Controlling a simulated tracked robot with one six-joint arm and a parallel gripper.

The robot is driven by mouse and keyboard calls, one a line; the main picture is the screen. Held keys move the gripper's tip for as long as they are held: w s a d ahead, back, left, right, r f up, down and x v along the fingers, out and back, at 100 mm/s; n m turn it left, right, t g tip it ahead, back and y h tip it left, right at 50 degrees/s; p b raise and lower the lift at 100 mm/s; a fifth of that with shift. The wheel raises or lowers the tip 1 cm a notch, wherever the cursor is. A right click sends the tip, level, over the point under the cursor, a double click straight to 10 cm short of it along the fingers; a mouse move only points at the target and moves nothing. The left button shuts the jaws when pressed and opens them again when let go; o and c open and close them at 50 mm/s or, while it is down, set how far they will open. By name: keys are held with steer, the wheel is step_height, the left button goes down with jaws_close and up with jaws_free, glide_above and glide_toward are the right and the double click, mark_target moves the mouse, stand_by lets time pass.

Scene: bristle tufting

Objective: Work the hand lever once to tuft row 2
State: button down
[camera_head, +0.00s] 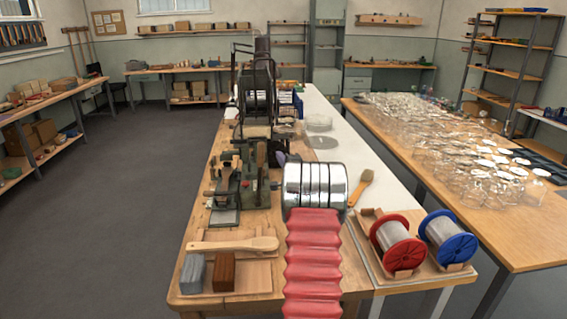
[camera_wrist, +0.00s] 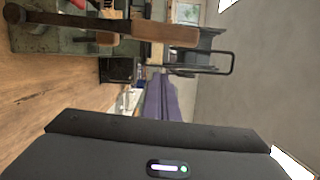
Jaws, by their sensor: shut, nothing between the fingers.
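The green bench machine (camera_head: 256,190) stands on the wooden bench, left of my arm. What looks like its hand lever, with an upright wooden grip (camera_head: 261,153), rises from it. In the wrist view the wooden grip (camera_wrist: 165,33) lies across the upper part on a dark metal arm, near my fingers. My gripper's purple fingers (camera_wrist: 161,98) are shut and empty, apart from the grip. In the head view only a bit of purple (camera_head: 281,158) shows beside the grip; my arm hides the rest. The tuft rows cannot be made out.
A wooden paddle-shaped piece (camera_head: 235,244) and grey and brown blocks (camera_head: 193,273) lie at the bench's near left. Red (camera_head: 397,242) and blue (camera_head: 448,237) wire spools stand right. A brush (camera_head: 362,187) lies beside my arm. A tall black-framed machine (camera_head: 258,90) stands behind.

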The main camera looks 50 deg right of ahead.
steer(key=w+a, duration=0.2)
steer(key=w, duration=0.1)
steer(key=shift+a+r, duration=0.2)
steer(key=shift+a, duration=0.1)
stand_by(0.4)
